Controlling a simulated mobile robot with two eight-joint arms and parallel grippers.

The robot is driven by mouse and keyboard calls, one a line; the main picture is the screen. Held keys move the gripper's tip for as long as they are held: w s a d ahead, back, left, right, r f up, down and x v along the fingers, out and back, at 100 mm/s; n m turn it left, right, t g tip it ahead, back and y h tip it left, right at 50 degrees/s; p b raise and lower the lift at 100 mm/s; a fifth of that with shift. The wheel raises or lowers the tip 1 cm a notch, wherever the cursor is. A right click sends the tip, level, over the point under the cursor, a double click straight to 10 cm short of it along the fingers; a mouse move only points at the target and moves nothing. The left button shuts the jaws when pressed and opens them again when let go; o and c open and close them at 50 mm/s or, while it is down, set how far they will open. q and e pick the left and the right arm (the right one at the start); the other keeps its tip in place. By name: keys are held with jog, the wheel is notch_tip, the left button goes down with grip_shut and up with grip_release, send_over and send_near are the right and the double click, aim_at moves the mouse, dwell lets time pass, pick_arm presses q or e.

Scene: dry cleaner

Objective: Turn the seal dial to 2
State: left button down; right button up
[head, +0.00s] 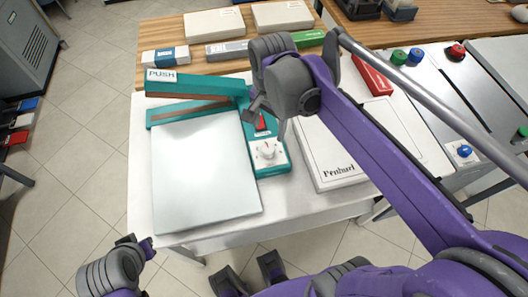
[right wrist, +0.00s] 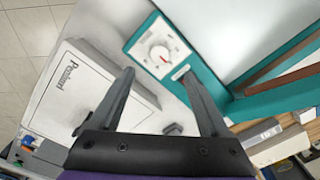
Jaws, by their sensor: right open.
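The seal dial (head: 267,150) is a white knob with a red mark, on a white plate at the front end of a teal sealer (head: 268,170). In the right wrist view the dial (right wrist: 158,52) shows tick marks around it, too small to read. My right gripper (right wrist: 158,74) is open and empty, its two fingers apart. The dial lies beyond the fingertips, between their lines, and is not touched. In the head view the right wrist hangs over the sealer just behind the dial. Part of my left arm (head: 112,268) shows at the lower left; its jaws are unclear.
A red switch (head: 260,122) sits behind the dial. A pale flat platform (head: 205,175) lies left of it, and a white box marked Penhurl (head: 325,160) lies right. The teal sealing arm marked PUSH (head: 185,82) is behind. Several boxes stand on the wooden surface at the back.

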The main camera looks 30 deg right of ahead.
aim_at(268, 148)
jog(key=shift+m, duration=0.5)
jog(key=f, duration=0.5)
jog(key=f+b, duration=0.1)
jog(key=f, duration=0.4)
jog(key=shift+w+d+f, duration=0.2)
jog(key=shift+f, duration=0.05)
grip_shut()
